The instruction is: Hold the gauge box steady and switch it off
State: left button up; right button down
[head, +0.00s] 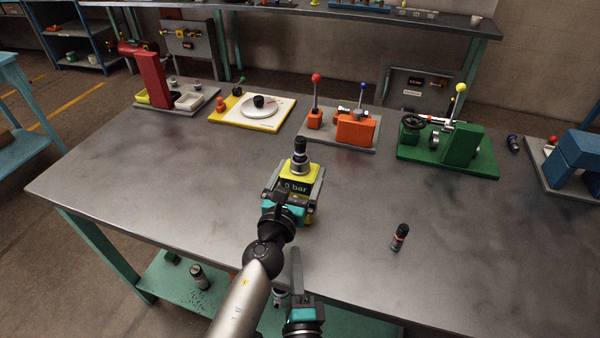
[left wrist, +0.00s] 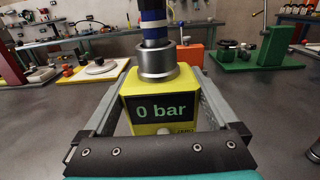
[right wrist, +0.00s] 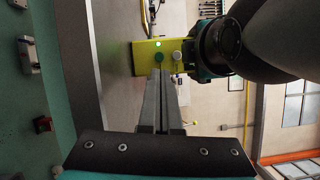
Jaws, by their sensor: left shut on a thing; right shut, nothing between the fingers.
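The yellow gauge box (head: 300,168) stands on the table near its front edge, with a dark-and-silver coupling (head: 300,150) upright on top. Its display reads "0 bar" in the left wrist view (left wrist: 165,112). My left gripper (head: 297,186) is shut on the box, one finger along each side. Contact cannot be told.
A loose dark fitting (head: 400,236) stands on the table to the right. Behind are an orange lever fixture (head: 355,130), a green fixture (head: 462,145), a white dish on a yellow board (head: 250,108) and a red stand (head: 150,78). The left front tabletop is clear.

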jog(key=shift+w+a+r+y, duration=0.1)
jog(key=shift+a+r+y, duration=0.1)
jog(key=shift+y, duration=0.3)
jog(key=shift+w+a+r+y, duration=0.1)
jog(key=shift+a+y, duration=0.05)
jog(key=shift+y, duration=0.35)
jog(key=shift+a+m+g+y, duration=0.2)
jog(key=shift+a+g+y, duration=0.1)
jog(key=shift+y, duration=0.3)
jog(key=shift+a+m+g+y, duration=0.2)
jog(key=shift+g+y, duration=0.1)
jog(key=shift+y, duration=0.3)
jog(key=shift+s+a+f+m+g+y, duration=0.1)
jog(key=shift+a+m+g+y, duration=0.15)
jog(key=shift+g+y, duration=0.35)
jog(key=shift+s+a+f+m+g+y, duration=0.1)
jog(key=shift+a+m+g+y, duration=0.1)
jog(key=shift+g+y, duration=0.35)
jog(key=shift+w+d, duration=0.4)
jog(key=shift+w, duration=1)
jog(key=shift+w+d, duration=0.45)
jog(key=shift+w, duration=1)
jog(key=shift+w+d, duration=0.4)
jog(key=shift+w, duration=1)
jog(key=shift+w+d, duration=0.2)
jog(key=shift+w, duration=0.3)
pick_arm(q)
jog(key=shift+s, duration=0.1)
